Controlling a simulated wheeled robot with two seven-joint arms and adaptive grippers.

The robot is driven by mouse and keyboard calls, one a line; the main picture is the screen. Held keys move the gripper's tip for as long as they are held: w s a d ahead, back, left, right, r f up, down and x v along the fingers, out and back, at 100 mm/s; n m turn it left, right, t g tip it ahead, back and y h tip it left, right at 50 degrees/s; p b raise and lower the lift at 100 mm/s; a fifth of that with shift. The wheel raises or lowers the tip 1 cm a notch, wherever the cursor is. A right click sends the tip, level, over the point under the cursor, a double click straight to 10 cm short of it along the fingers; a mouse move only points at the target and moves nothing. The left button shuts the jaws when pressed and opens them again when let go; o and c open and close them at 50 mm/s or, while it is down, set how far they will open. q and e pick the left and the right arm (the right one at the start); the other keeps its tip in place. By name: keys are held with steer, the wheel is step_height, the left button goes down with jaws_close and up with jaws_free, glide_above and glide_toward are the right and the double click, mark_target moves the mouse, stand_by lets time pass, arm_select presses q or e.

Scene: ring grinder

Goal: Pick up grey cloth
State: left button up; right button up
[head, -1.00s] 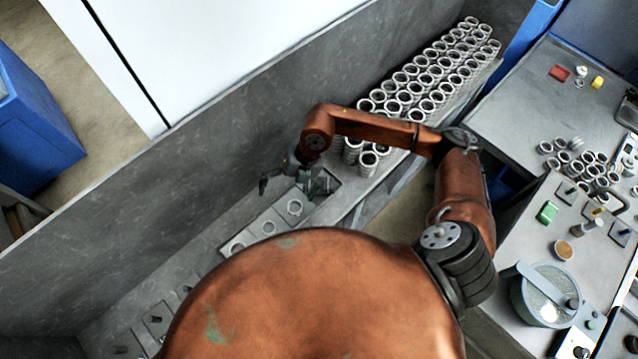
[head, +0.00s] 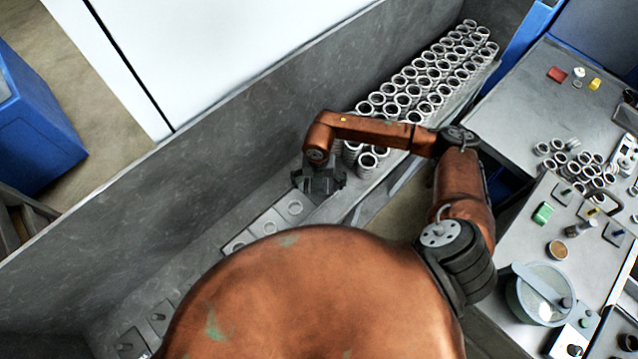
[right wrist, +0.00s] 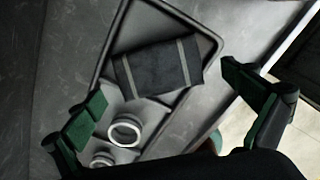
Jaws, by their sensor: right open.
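The grey cloth (right wrist: 157,68) shows in the right wrist view as a dark grey folded piece with two lighter stripes. It lies in the far end of a shallow tray (right wrist: 103,55). My right gripper (right wrist: 160,92) is open, with its fingers wide apart at the left and right of the picture. The cloth lies beyond and between the fingertips, with nothing held. In the head view my right gripper (head: 318,181) hangs over the tray end and hides the cloth. My left gripper is not in view.
A metal ring (right wrist: 125,130) sits in the tray close to the cloth. Stacks of rings (head: 420,90) stand on the shelf just beyond my right gripper. A grey wall (head: 230,120) runs along the left. A workbench (head: 500,95) with rings and tools is at the right.

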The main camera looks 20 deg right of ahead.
steer(key=shift+f, duration=0.1)
steer(key=shift+c, duration=0.4)
steer(key=c, duration=1.1)
